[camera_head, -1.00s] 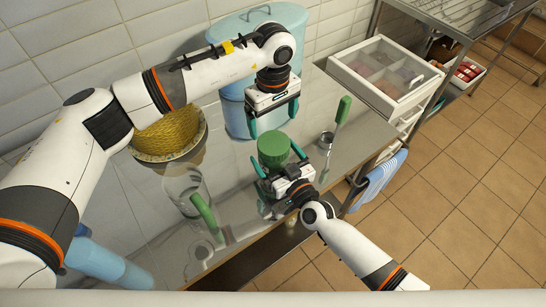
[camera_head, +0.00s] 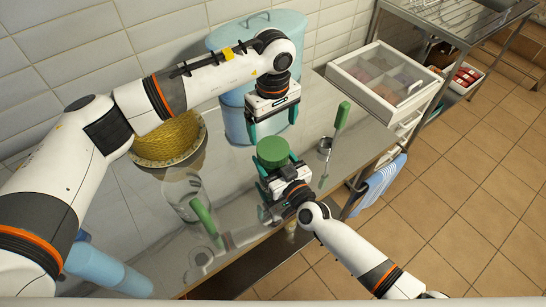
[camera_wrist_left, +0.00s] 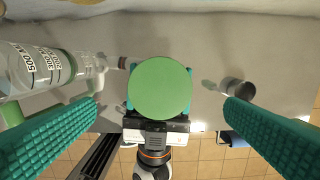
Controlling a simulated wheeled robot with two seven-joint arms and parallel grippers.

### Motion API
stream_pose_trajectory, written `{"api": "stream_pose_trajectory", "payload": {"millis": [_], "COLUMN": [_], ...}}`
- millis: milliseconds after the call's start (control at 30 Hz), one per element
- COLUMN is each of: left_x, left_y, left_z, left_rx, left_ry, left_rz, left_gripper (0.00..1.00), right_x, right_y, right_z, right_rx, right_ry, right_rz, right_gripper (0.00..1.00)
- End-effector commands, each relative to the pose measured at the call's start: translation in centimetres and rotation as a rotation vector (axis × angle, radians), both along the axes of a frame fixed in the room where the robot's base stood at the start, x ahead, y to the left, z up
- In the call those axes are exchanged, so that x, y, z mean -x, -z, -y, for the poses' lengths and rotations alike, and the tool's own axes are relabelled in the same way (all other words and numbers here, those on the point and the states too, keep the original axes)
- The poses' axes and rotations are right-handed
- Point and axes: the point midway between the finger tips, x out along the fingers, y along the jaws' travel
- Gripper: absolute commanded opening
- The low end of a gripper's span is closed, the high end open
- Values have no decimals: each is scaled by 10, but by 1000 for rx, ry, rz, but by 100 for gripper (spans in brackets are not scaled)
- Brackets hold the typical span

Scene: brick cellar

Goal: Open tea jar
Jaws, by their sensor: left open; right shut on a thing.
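The tea jar is green-topped; its round lid (camera_head: 272,152) shows in the head view on the metal counter. In the left wrist view the lid (camera_wrist_left: 160,88) fills the middle and hides the jar body. My right gripper (camera_head: 276,176) is shut on the jar from the front, below the lid. My left gripper (camera_head: 272,124) is open above and behind the jar, pointing down. In the left wrist view its teal fingers stand wide apart on either side of the lid, not touching it.
A yellow basket (camera_head: 168,143), blue bin (camera_head: 262,27) and divided box (camera_head: 383,75) stand around.

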Motion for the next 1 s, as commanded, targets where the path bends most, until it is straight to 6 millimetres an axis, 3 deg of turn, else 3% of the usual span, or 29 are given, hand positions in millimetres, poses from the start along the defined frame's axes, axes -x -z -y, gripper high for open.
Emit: {"api": "stream_pose_trajectory", "payload": {"millis": [367, 800, 1000], "left_x": [1, 1, 0], "left_y": [4, 64, 79], "left_z": [1, 0, 0], "left_rx": [2, 1, 1], "left_ry": [359, 372, 373], "left_rz": [-2, -3, -1], "left_gripper": [93, 93, 93], "right_x": [0, 0, 0], "right_y": [0, 1, 1], "right_z": [0, 0, 0], "right_rx": [1, 1, 1], "right_ry": [0, 0, 0], "right_rz": [-1, -1, -1], "right_gripper": [9, 9, 9]}}
